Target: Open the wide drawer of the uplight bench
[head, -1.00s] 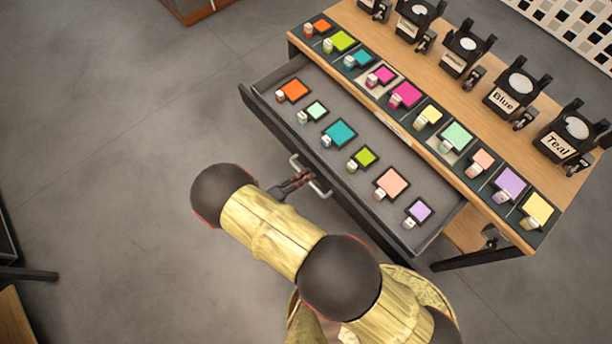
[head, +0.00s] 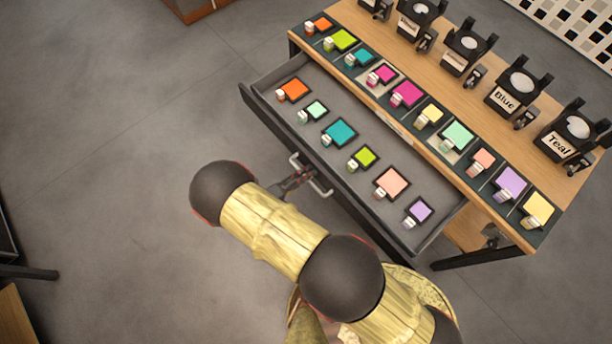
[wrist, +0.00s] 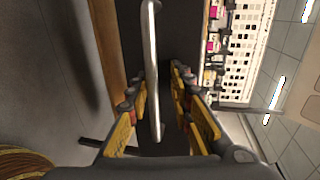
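The uplight bench (head: 365,40) has a wooden top. Its wide grey drawer (head: 290,132) stands pulled well out, showing several coloured squares inside. A pale bar handle (head: 322,188) is on the drawer front. My gripper (head: 300,178) is at the handle, partly hidden by my arm in the head view. In the wrist view, the handle bar (wrist: 152,60) runs between the fingers of my gripper (wrist: 160,85). The fingers are apart, with a gap beside the bar on the right; the left finger is closer, and I cannot tell whether it touches.
A row of coloured squares with small tabs (head: 405,94) lines the bench's front edge. Black lamps labelled Blue (head: 503,100) and Teal (head: 558,146) stand behind. A dark bench leg (head: 480,258) is below right. The floor left of the drawer is clear.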

